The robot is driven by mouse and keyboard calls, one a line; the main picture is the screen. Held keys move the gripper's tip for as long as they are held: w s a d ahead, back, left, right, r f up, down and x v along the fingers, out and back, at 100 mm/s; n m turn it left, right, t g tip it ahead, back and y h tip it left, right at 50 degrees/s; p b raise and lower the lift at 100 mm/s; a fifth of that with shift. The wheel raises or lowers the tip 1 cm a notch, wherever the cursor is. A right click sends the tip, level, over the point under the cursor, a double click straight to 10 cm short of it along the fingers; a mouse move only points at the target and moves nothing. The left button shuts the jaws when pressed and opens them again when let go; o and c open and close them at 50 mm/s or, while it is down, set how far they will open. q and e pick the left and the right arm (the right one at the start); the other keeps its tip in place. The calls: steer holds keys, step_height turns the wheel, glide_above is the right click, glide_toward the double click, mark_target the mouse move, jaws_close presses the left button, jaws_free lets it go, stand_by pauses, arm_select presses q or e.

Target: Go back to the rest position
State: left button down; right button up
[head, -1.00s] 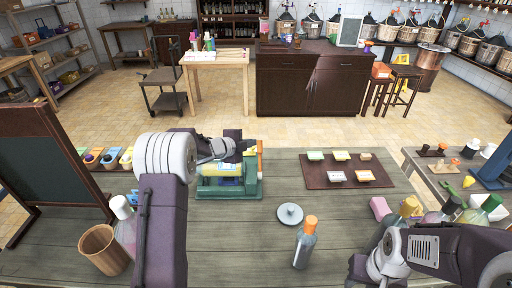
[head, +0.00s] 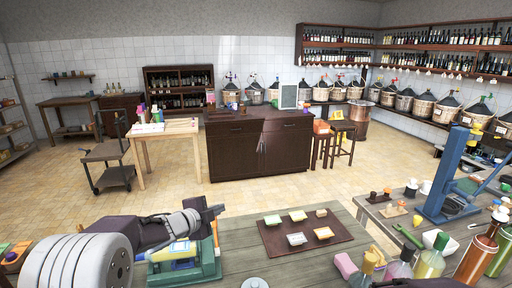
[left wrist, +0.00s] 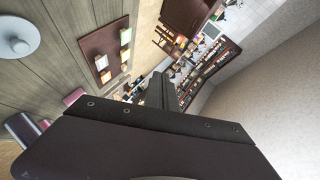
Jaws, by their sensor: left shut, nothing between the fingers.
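My left gripper (head: 214,213) shows in the head view at the end of my left arm, over the worktable. It is shut and empty. It appears above the teal device (head: 208,270) with a yellow block, and I see no contact. In the left wrist view its dark shut fingers (left wrist: 156,92) point away from the camera, with the table at left and the room beyond. My right gripper is outside the head view; only a dark bit of my right arm shows at the bottom edge.
The grey worktable (head: 235,235) holds a brown mat (head: 285,245) with several small coloured blocks. A round grey lid (head: 254,283) lies near the front, also seen in the left wrist view (left wrist: 18,36). Several bottles (head: 430,262) stand at right. A blue stand (head: 445,180) is on the side table.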

arm_select(q)
steer(key=s+a+f+n+g+y, duration=0.1)
steer(key=s+f+n+g, duration=0.2)
steer(key=s+f+n, duration=0.3)
steer(key=s+f+n+g+y, duration=0.2)
steer(key=s+f+n+g, duration=0.2)
steer(key=s, duration=1.1)
steer(key=s+a+f+n+g+y, duration=0.1)
steer(key=s+f+n+g+y, duration=0.1)
steer(key=s+f+n+g, duration=0.2)
steer(key=s+f+n, duration=0.3)
steer(key=s+n, duration=0.1)
steer(key=s, duration=0.2)
steer(key=shift+s+a+f+n, duration=0.3)
steer(key=shift+s+a+f, duration=0.05)
steer(key=shift+s+f, duration=0.05)
steer(key=shift+a, duration=0.1)
